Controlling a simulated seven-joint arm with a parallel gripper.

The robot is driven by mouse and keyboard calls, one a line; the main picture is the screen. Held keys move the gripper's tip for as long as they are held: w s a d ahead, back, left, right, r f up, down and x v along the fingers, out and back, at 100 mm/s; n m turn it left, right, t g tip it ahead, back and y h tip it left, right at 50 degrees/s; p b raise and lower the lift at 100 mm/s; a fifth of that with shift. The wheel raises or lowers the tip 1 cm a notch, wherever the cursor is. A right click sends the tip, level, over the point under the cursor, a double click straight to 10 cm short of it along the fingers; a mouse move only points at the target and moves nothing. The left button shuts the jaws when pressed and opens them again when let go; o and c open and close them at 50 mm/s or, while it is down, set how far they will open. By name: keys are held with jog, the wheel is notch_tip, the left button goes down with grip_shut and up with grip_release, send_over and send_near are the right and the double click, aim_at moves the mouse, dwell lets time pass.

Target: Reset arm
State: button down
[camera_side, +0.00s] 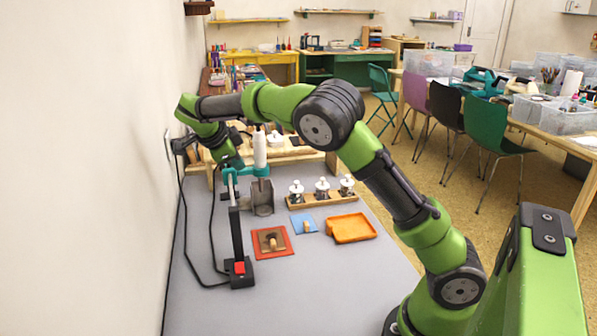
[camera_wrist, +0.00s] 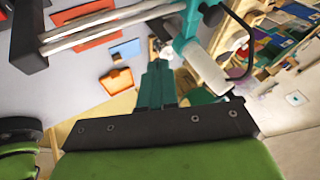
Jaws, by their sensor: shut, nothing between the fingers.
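My gripper (camera_wrist: 158,68) shows in the wrist view with its teal fingers together and nothing between them. In the side view my arm reaches across to the left, and its end is high over the far left part of the grey table (camera_side: 320,290). There the gripper overlaps a teal bracket with a white cylinder (camera_side: 259,150), so its fingertips are hard to make out. The white cylinder also shows in the wrist view (camera_wrist: 207,70), right of my fingers. I cannot tell how close they are.
A red pad (camera_side: 287,250) with a wooden-handled stamp, a blue pad (camera_side: 297,218), and an orange tray (camera_side: 350,228) lie on the table. A wooden rack (camera_side: 322,200) holds three stamps behind them. A black post with a red-switched base (camera_side: 240,272) stands at left near the wall.

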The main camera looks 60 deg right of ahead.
jog(key=s+a+r+n+t+y, duration=0.1)
jog(key=s+a+n+t+y, duration=0.1)
jog(key=s+n, duration=0.5)
jog(key=s+a+r+n+t+y, duration=0.1)
jog(key=s+a+n+y, duration=0.3)
jog(key=s, duration=0.7)
jog(key=s+a+r+n+t+y, duration=0.1)
jog(key=s+a+n+t+y, duration=0.2)
jog(key=s+a+n, duration=0.3)
jog(key=s+n, duration=0.4)
jog(key=shift+a+r+n, duration=0.2)
jog(key=shift+r+n, duration=0.2)
